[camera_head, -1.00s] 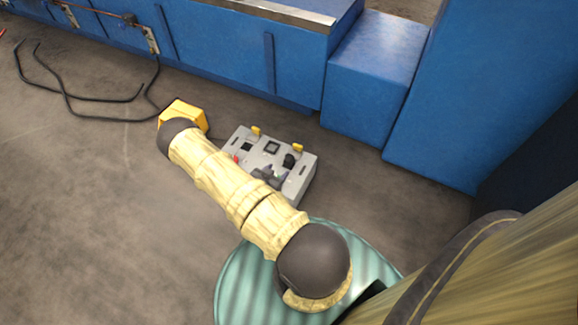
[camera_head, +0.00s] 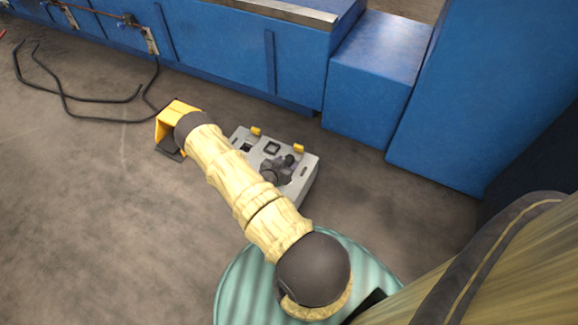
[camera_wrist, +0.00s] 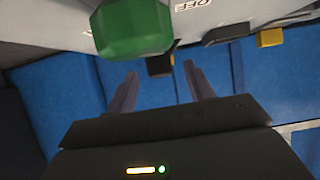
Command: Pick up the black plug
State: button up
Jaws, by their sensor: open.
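A grey control box (camera_head: 303,172) sits on the floor behind my arm, with several small fittings on top. A small black piece (camera_head: 290,159) on its right part may be the black plug; my gripper partly covers it. My gripper (camera_head: 279,170) is over the box top, beside this piece. In the wrist view my gripper (camera_wrist: 160,74) has its two fingers apart, with nothing clearly held. A small black block (camera_wrist: 159,66) shows between the fingertips, partly hidden by a large green knob (camera_wrist: 132,28); I cannot tell whether it is the plug.
Yellow tabs (camera_head: 299,148) stand along the box's far edge. A yellow pedal housing (camera_head: 176,113) is left of the box, partly behind my arm. Black cables (camera_head: 100,99) lie on the floor at left.

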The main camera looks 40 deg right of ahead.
jog(key=b+x, duration=0.1)
jog(key=x, duration=0.2)
jog(key=shift+w+d+f+b, duration=0.15)
jog(key=shift+d+b, duration=0.1)
jog(key=shift+b, duration=0.15)
jog(key=c, duration=1.1)
notch_tip(320, 180, up, 10)
jog(key=p, duration=0.6)
jog(key=shift+c, duration=0.2)
